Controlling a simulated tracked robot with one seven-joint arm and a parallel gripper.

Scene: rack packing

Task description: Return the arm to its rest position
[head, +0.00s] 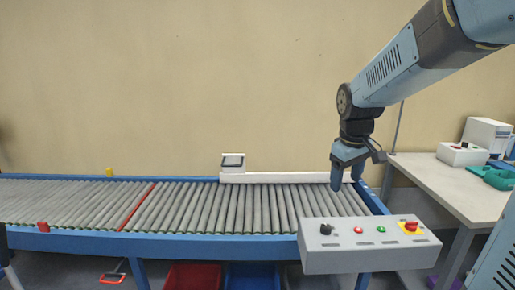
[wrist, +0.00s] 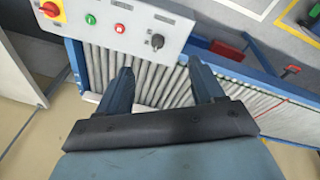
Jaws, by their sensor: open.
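My gripper (head: 346,186) hangs from my arm above the right end of the roller conveyor (head: 225,208), pointing down. In the wrist view my gripper (wrist: 158,78) has its two fingers apart with nothing between them. Grey rollers and part of the control box show beyond the fingertips. My arm reaches in from the upper right of the head view.
A grey control box (head: 368,244) with buttons stands at the conveyor's near right edge. A small white device (head: 232,161) and a white rail (head: 285,177) line the back edge. A table (head: 445,185) with equipment stands right. Red (head: 192,277) and blue bins (head: 252,276) sit below.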

